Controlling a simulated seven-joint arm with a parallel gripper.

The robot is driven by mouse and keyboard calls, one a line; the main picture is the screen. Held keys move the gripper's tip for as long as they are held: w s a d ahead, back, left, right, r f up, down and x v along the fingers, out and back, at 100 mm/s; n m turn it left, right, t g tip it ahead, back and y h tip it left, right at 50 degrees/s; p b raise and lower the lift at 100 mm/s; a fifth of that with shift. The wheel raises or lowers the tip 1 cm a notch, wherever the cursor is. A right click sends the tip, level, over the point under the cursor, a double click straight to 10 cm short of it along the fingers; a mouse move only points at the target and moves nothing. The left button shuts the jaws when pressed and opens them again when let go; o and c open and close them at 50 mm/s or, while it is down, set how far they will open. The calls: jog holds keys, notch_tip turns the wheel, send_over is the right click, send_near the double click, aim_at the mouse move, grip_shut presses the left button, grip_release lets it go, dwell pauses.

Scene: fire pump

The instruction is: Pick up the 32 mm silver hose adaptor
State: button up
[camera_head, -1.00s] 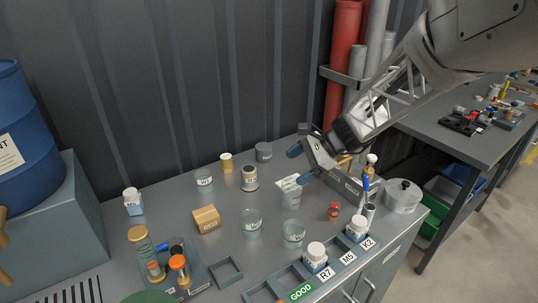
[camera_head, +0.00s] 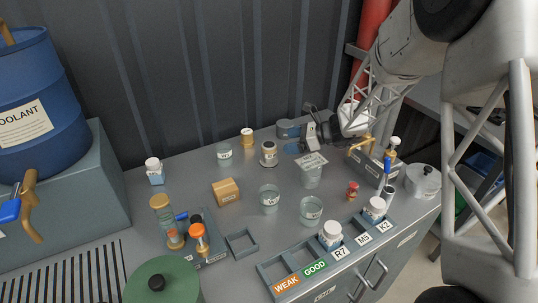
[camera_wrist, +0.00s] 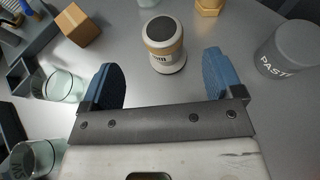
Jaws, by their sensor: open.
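A labelled silver-grey cylinder with a dark top and a tan band (camera_head: 268,154) stands upright on the grey bench. It looks like the hose adaptor, but I cannot read its label fully. In the wrist view this cylinder (camera_wrist: 165,50) stands ahead of my gripper (camera_wrist: 160,76), roughly centred between the two blue fingers. The fingers are wide apart, empty, and appear not to touch it. In the head view my gripper (camera_head: 298,146) is low over the back of the bench, just right of the cylinder. Its far finger is partly hidden there.
A grey paste jar (camera_wrist: 287,48) stands right of the fingers in the wrist view. A brass piece (camera_wrist: 209,5) is beyond the cylinder. A cardboard box (camera_head: 226,191) and several glass beakers (camera_head: 269,199) stand nearby. The corrugated wall is close behind.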

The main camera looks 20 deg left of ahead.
aim_at(271, 145)
jog(key=shift+x, duration=1.3)
jog(key=shift+x, duration=2.6)
jog(key=shift+w, duration=0.1)
jog(key=c, duration=1.2)
